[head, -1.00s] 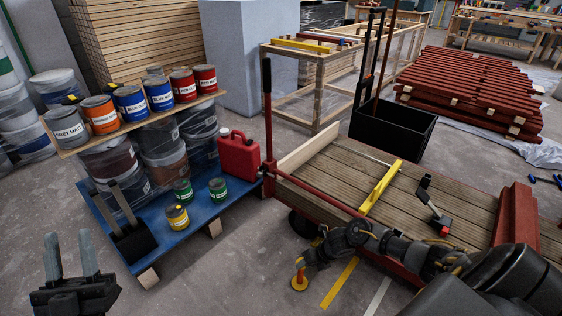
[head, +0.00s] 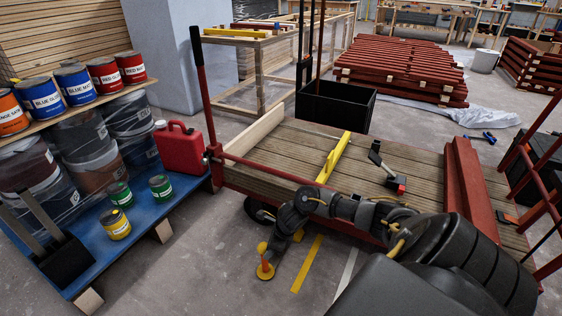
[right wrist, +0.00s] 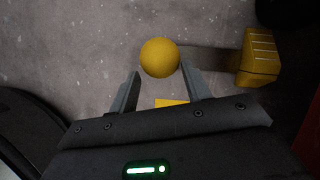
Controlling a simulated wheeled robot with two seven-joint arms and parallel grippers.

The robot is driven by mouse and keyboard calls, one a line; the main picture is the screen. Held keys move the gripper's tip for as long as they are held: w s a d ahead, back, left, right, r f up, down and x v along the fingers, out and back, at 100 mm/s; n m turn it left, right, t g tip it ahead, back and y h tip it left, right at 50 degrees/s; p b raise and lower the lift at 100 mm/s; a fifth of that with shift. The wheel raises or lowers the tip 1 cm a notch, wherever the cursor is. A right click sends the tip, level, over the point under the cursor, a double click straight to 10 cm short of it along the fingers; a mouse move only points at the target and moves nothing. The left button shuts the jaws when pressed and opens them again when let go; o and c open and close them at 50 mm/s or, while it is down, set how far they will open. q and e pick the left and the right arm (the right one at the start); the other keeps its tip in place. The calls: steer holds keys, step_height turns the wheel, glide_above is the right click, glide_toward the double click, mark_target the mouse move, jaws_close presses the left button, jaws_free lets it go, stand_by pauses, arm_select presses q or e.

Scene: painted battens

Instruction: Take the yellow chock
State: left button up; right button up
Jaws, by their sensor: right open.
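The yellow chock (right wrist: 258,58) is a ridged block on the floor at the upper right of the right wrist view. In the head view a small yellow part of it (head: 298,235) shows beside my right arm, near the cart wheel. My right gripper (right wrist: 159,73) is open and empty, to the left of the chock in its wrist view. In the head view my forearm hides much of this gripper.
The flat cart (head: 270,150) carries a yellow level (head: 333,158), a black tool and red battens. A blue pallet (head: 140,235) with tins and a red can (head: 180,149) stands left. Yellow (head: 307,262) and white stripes mark the open floor in front.

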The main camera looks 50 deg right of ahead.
steer(key=b+x, duration=0.3)
steer(key=x, duration=0.2)
steer(key=shift+w+f, duration=0.2)
steer(key=shift+w, duration=0.05)
steer(key=shift+c, duration=0.5)
jaws_close()
